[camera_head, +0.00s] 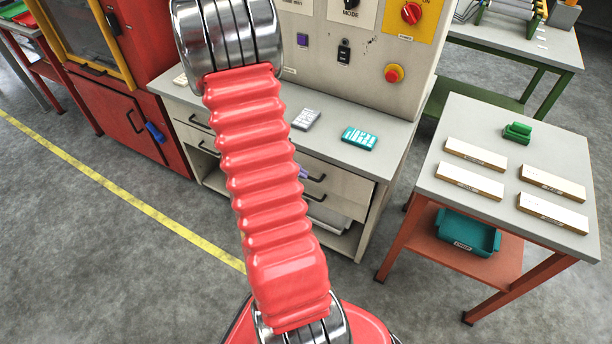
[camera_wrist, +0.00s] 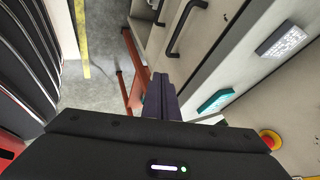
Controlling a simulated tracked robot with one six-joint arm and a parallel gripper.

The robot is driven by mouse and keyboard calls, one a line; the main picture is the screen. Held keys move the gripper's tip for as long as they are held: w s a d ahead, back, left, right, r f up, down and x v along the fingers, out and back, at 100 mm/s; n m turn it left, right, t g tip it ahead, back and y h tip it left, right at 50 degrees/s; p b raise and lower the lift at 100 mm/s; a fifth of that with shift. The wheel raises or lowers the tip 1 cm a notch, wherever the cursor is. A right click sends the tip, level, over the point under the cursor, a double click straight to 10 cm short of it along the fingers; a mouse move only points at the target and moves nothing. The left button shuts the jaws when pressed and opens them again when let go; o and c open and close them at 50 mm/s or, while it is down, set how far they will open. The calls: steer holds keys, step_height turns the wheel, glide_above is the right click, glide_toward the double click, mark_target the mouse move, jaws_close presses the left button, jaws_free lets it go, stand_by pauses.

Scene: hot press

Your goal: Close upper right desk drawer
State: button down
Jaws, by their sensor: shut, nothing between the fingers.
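The grey desk (camera_head: 380,158) has its upper right drawer (camera_head: 346,186) below the right part of the top, with a dark bar handle. This drawer front seems to stand out slightly, but how far is hard to tell. Its handle (camera_wrist: 186,28) also shows in the wrist view. My gripper's dark purple fingers (camera_wrist: 165,97) are together and empty, pointing down along the desk front. In the head view the fingertips (camera_head: 303,172) just show past my red arm, close by the drawer handle. Whether they touch the drawer front cannot be told; my arm hides the drawer's left part.
A lower drawer (camera_head: 328,214) sits beneath. A grey block (camera_head: 305,119) and a teal block (camera_head: 359,138) lie on the desktop. A side table (camera_head: 500,130) with labelled bars stands to the right, a red cabinet (camera_head: 118,125) to the left. The floor in front is clear.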

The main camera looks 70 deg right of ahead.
steer(key=shift+w+a+r, duration=0.1)
steer(key=shift+r, duration=0.05)
steer(key=w+r+n+t+h, duration=0.2)
steer(key=w+r+n+t, duration=0.4)
steer(key=w, duration=0.5)
steer(key=w+a+r+n+t+y, duration=0.2)
steer(key=w+a+r+n+t, duration=0.65)
steer(key=w+a+r, duration=0.8)
steer(key=s+a+r+n+y, duration=0.25)
steer(key=a+n, duration=0.35)
steer(key=a, duration=0.5)
steer(key=s+a+r+n+y, duration=0.1)
steer(key=a+r+n+y, duration=0.25)
steer(key=a+n, duration=0.45)
steer(key=s+a+n+g, duration=0.2)
steer(key=s+a+n, duration=0.1)
steer(key=s, duration=0.5)
steer(key=s+a+f+n+g, duration=0.1)
steer(key=s+a+n, duration=0.3)
steer(key=s, duration=0.5)
steer(key=shift+g+h, duration=0.3)
steer(key=shift+g, duration=0.15)
